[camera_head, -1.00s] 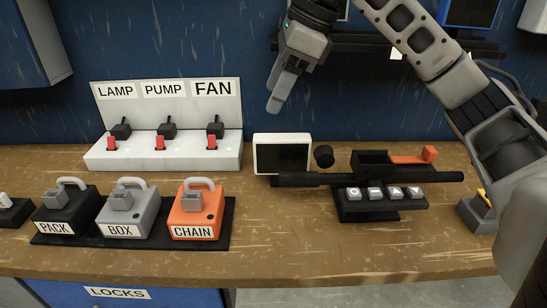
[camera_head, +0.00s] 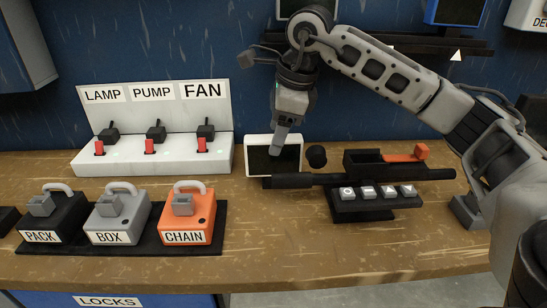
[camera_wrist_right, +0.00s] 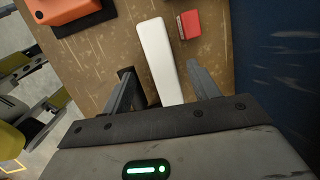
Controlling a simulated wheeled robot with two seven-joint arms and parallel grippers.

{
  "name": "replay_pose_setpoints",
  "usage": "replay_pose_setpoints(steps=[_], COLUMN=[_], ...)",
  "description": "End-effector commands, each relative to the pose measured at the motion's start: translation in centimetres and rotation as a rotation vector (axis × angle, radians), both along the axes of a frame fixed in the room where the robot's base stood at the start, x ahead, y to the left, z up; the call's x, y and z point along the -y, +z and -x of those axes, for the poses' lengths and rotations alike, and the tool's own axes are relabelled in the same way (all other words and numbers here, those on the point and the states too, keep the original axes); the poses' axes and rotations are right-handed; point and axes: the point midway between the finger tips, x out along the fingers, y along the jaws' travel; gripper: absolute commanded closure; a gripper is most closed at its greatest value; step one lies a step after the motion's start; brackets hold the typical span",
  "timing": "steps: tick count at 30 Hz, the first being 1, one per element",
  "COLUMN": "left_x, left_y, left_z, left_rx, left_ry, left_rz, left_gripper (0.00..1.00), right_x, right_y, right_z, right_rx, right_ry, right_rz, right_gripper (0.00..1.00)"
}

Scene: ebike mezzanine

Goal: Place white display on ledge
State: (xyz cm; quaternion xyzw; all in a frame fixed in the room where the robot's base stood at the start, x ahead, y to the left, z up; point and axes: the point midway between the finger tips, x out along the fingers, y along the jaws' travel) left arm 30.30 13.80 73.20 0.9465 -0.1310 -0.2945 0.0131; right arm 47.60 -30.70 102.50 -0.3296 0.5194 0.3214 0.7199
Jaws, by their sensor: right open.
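The white display (camera_head: 257,158), a white frame around a dark screen, stands upright on the workbench, right of the switch panel. My right gripper (camera_head: 280,143) points down at its top, with a finger in front of the screen. In the right wrist view, the display's white top edge (camera_wrist_right: 156,48) runs between the two spread fingers of my right gripper (camera_wrist_right: 160,70). The gripper is open, and I cannot tell whether it touches the display. The dark ledge (camera_head: 400,42) runs along the blue wall at the back. My left gripper is not in view.
A black bar with buttons (camera_head: 375,190) lies right of the display and overlaps its lower front. A blue-framed display (camera_head: 458,12) and another screen (camera_head: 292,8) are at the ledge. Locks sit on a black mat (camera_head: 218,222) at front left.

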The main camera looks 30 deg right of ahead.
Motion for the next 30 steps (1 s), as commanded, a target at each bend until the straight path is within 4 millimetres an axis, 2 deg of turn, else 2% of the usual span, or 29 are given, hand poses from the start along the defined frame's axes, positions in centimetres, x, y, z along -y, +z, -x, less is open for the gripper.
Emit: replay_pose_setpoints(steps=[4, 9, 30], left_x=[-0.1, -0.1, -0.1], left_y=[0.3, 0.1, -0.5], left_z=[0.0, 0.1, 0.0], left_rx=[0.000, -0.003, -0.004], left_ry=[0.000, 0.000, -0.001], left_rz=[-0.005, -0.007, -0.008], left_gripper=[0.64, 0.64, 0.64], right_x=[0.0, -0.2, -0.3], right_y=[-2.3, -3.7, -4.3], right_z=[-0.6, -1.0, -1.0], right_rx=[-0.004, -0.002, -0.001], right_ry=[-0.001, -0.001, 0.000], right_rz=[0.001, 0.000, -0.001], right_gripper=[0.40, 0.40, 0.40])
